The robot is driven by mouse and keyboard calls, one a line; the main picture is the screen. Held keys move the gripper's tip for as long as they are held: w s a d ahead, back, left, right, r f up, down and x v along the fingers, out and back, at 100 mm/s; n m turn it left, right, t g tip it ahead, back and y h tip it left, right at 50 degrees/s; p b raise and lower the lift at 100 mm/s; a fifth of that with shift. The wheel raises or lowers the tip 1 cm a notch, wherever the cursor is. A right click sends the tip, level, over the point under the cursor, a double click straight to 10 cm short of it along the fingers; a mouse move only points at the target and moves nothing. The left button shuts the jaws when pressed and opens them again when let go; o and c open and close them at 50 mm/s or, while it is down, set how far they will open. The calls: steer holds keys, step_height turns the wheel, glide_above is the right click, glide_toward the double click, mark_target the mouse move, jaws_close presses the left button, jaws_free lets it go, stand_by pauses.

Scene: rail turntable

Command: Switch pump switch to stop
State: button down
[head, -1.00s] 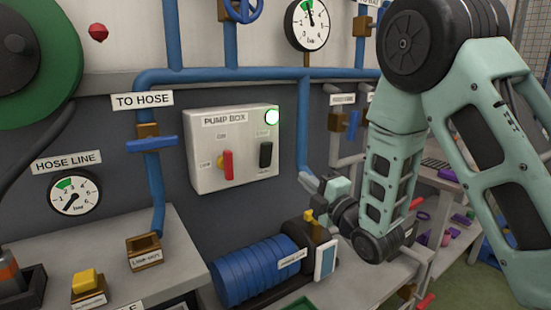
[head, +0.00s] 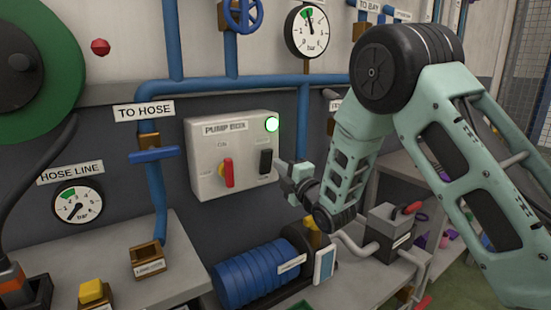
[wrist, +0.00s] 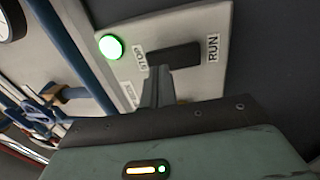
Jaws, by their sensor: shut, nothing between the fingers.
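The grey pump box (head: 232,180) is on the wall and also fills the top of the wrist view (wrist: 192,90). Its black switch (head: 265,162) is on the box's right side. In the wrist view the switch (wrist: 178,54) lies between the STOP label (wrist: 140,59) and the RUN label (wrist: 213,47); I cannot tell which way it is set. My gripper (head: 281,166) is shut and empty, just right of the switch. In the wrist view its fingertips (wrist: 157,74) are at the switch's near edge; I cannot tell whether they touch. A green lamp (head: 271,124) is lit.
A red switch (head: 227,173) sits left of the black one. A blue pipe (head: 302,120) runs down right of the box. The blue pump motor (head: 250,273) lies on the bench below my gripper. A grey box with a red lever (head: 388,232) stands at right.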

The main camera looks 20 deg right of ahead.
mark_target(270, 157)
steer(key=shift+x, duration=1.4)
steer(key=shift+p, duration=0.3)
steer(key=shift+w+a+r+g+p, duration=0.15)
steer(key=shift+w+r+g+p, duration=0.1)
steer(key=shift+r+g+p, duration=0.2)
steer(key=shift+f, duration=0.3)
steer(key=shift+s, duration=0.1)
